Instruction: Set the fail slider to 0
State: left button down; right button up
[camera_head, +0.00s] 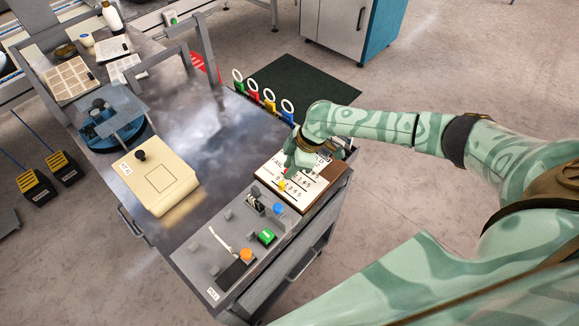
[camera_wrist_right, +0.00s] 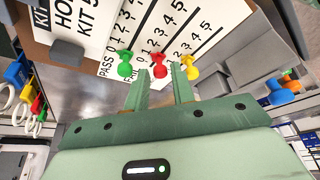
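The white slider board (camera_head: 268,171) with number rows lies at the right end of the metal table. In the right wrist view it carries a green knob (camera_wrist_right: 124,68), a red knob (camera_wrist_right: 158,66) and a yellow knob (camera_wrist_right: 191,66), all near the low-number ends of their rows. "PASS" is readable by the green row; the red row's label is mostly hidden. My right gripper (camera_wrist_right: 160,76) is open, its fingers either side of the red knob with gaps showing. In the head view my right gripper (camera_head: 302,158) hides part of the board. My left gripper is not in view.
A panel with an orange knob (camera_head: 246,254), a green switch (camera_head: 267,237) and a blue button (camera_head: 278,208) is beside the board. A beige box (camera_head: 158,181) stands on the table. Coloured ring-topped tags (camera_head: 269,98) hang at the table's far edge.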

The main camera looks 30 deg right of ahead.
jog(key=shift+c, duration=0.4)
grip_shut()
jog(key=shift+w+a, duration=0.2)
jog(key=shift+w, duration=0.25)
jog(key=shift+w+a, duration=0.2)
jog(key=shift+w, duration=0.25)
jog(key=shift+o, duration=0.4)
grip_release()
jog(key=shift+w, duration=0.1)
jog(key=p+v, duration=0.5)
jog(key=v, duration=1.1)
jog(key=shift+d+r, duration=0.1)
